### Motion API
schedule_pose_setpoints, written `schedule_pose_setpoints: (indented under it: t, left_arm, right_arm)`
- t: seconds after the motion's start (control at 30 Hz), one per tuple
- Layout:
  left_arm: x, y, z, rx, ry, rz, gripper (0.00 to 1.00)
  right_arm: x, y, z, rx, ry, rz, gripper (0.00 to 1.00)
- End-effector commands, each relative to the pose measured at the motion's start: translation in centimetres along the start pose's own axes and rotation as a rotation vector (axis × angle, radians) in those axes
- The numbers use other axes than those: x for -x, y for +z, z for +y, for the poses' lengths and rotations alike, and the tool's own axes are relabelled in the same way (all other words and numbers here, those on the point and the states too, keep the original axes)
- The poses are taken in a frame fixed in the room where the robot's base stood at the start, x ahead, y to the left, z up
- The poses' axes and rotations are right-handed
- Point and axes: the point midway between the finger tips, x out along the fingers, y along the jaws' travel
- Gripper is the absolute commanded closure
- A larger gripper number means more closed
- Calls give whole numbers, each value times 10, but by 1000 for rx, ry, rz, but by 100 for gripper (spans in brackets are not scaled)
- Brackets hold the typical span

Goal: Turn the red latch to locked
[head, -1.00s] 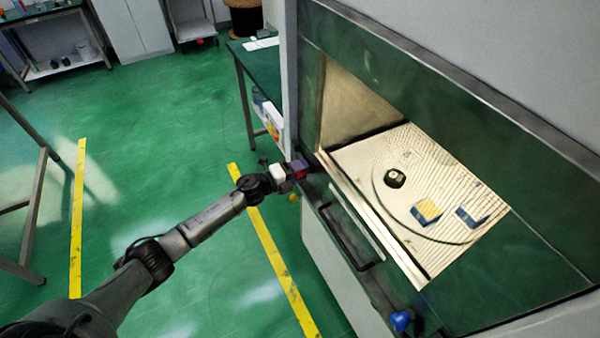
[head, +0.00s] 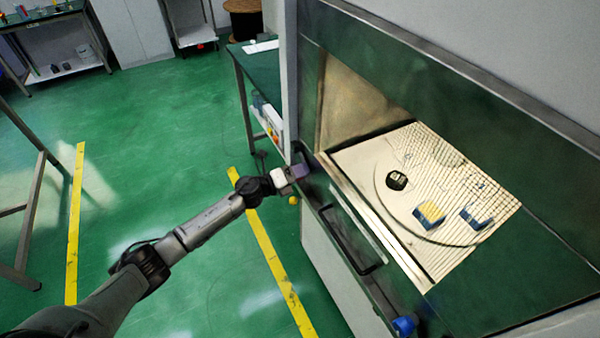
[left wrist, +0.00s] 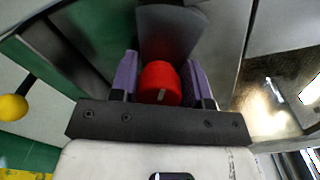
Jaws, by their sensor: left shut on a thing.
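In the head view my left gripper (head: 299,170) is at the left end of the dark front edge of the machine (head: 345,235). The gripper hides the latch there. My right gripper is not in view.
The machine's chamber is open, with a round plate and a grid floor (head: 440,165) holding a black piece (head: 397,180) and two blue blocks (head: 429,214). A handle (head: 350,240) and a blue knob (head: 404,326) are on the front. A yellow ball (left wrist: 13,107) sticks out beside the gripper.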

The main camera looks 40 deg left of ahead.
Motion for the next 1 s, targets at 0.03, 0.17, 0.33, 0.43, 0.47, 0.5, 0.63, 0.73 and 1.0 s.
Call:
schedule_pose_setpoints:
  t: [0.03, 0.17, 0.33, 0.43, 0.47, 0.5, 0.63, 0.73, 1.0]
  left_arm:
    - [2, -2, 6, 1, 11, 1, 80]
    - [2, -2, 6, 1, 12, 1, 80]
    - [2, -2, 6, 2, 11, 1, 49]
    - [1, -2, 4, 2, 9, 1, 40]
    - [1, -2, 4, 2, 8, 1, 37]
    - [1, -1, 4, 2, 7, 1, 34]
    - [1, -1, 2, 2, 4, 0, 34]
    - [1, -1, 2, 2, 3, 0, 34]
    - [31, -1, 1, 1, 6, 2, 34]
  right_arm:
    - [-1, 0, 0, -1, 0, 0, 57]
    - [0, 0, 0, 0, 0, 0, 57]
    - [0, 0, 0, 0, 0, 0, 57]
    - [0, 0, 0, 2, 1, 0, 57]
    - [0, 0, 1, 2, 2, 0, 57]
    - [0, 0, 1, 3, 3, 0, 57]
    - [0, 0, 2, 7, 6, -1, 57]
    - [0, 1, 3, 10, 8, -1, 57]
    - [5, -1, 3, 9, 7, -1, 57]
